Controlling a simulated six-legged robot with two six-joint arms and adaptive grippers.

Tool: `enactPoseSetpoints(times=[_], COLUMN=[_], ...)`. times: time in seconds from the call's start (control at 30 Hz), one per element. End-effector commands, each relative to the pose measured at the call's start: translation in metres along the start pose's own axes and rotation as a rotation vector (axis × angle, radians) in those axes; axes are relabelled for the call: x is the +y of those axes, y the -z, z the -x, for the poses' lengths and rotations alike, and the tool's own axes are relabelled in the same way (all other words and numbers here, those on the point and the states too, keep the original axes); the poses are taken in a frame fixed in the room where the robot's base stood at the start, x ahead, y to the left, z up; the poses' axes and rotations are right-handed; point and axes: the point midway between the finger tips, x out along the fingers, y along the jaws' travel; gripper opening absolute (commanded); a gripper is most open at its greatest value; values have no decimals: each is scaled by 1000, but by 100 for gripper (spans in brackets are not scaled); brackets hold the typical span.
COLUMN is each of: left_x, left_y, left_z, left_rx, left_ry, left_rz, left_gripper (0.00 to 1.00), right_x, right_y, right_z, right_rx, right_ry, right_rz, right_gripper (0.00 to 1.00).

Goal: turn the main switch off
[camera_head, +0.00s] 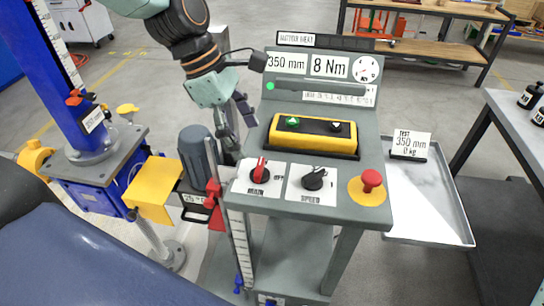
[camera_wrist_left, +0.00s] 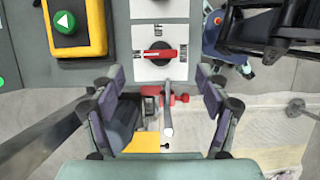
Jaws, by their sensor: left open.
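The main switch (camera_head: 260,170) is a red rotary handle on a white plate at the left front of the grey console (camera_head: 330,210). Its handle runs roughly front to back in the head view, and an OFF mark lies to its right. In the left wrist view the red switch (camera_wrist_left: 158,55) lies crosswise, ahead of and between the spread fingers. My left gripper (camera_head: 236,122) is open and empty, above the console's left edge, behind the switch and apart from it. Its two fingers also show in the wrist view (camera_wrist_left: 160,85). My right gripper is not in view.
A black selector (camera_head: 313,178) and a red mushroom button (camera_head: 371,180) sit right of the switch. A yellow pendant (camera_head: 313,135) lies behind them. A grey motor (camera_head: 198,155) and a red-clamped scale post (camera_head: 215,195) stand left. A metal tray (camera_head: 430,200) is at right.

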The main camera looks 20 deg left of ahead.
Motion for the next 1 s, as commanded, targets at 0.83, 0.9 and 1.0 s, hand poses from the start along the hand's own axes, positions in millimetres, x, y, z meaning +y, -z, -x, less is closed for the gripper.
enactPoseSetpoints(times=[0.83,0.9,1.0], left_x=[0,1,1], left_y=[2,2,2], left_z=[-77,-77,-77], left_rx=[-1,-1,-1], left_ry=[-4,-3,-3], left_rz=[3,2,2], left_gripper=[75,75,74], right_x=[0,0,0], right_y=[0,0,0], right_z=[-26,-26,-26], right_rx=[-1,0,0], right_ry=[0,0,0], right_rz=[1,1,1], right_gripper=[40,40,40])
